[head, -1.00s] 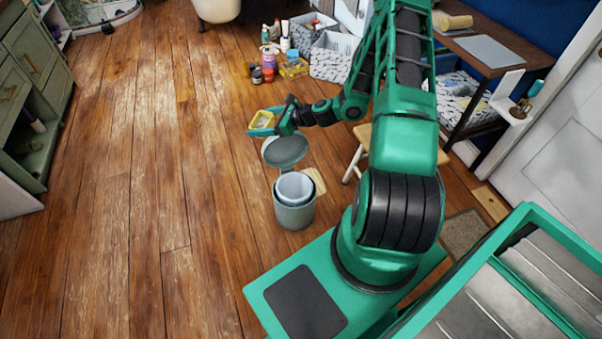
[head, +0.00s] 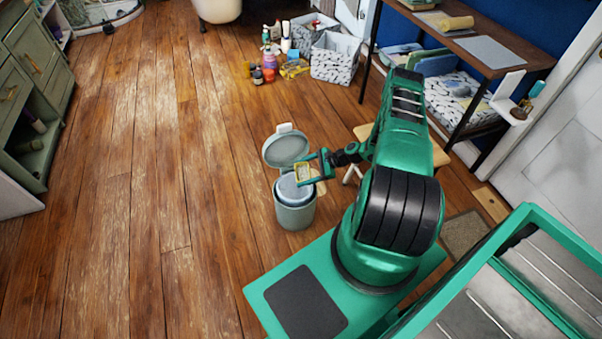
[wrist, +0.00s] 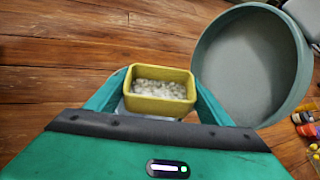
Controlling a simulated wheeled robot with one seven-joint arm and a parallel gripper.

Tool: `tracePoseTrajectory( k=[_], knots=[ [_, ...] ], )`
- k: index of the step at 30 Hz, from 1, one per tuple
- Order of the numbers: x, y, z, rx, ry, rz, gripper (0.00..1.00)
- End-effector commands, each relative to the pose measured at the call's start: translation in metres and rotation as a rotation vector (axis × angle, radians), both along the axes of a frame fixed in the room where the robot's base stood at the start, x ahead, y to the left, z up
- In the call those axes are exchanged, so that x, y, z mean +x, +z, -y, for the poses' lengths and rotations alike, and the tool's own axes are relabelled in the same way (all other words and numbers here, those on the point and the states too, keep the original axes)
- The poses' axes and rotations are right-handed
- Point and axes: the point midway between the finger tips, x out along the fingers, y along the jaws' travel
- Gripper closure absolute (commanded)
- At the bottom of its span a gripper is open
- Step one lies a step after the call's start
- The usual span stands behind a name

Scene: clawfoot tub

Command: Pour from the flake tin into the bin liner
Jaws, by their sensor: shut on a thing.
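My gripper (head: 312,169) is shut on the flake tin (head: 304,173), a small yellow open box. In the wrist view the tin (wrist: 160,107) sits between the fingers, with pale flakes (wrist: 159,89) inside. In the head view the tin is above the bin, over its right part. The bin (head: 295,216) is a grey-green pail on the floor with its round lid (head: 286,150) standing open behind. The pale blue-grey bin liner (head: 287,190) shows inside the rim, partly hidden by the tin and gripper. In the wrist view the round lid (wrist: 248,66) is on the right.
A wooden stool (head: 436,154) is partly hidden behind my arm. Bottles and jars (head: 268,66) and patterned boxes (head: 336,57) stand on the floor at the back. A desk (head: 470,45) is at the right. The wood floor to the left is clear.

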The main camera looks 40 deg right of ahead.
Motion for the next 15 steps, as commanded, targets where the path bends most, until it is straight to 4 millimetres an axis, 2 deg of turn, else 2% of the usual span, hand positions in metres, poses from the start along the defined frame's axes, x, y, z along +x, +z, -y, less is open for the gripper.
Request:
tracePoseTrajectory(
  k=[15],
  knots=[
    [0.000,-0.032,0.001,0.001,-0.003,0.000,0.80]
  ],
)
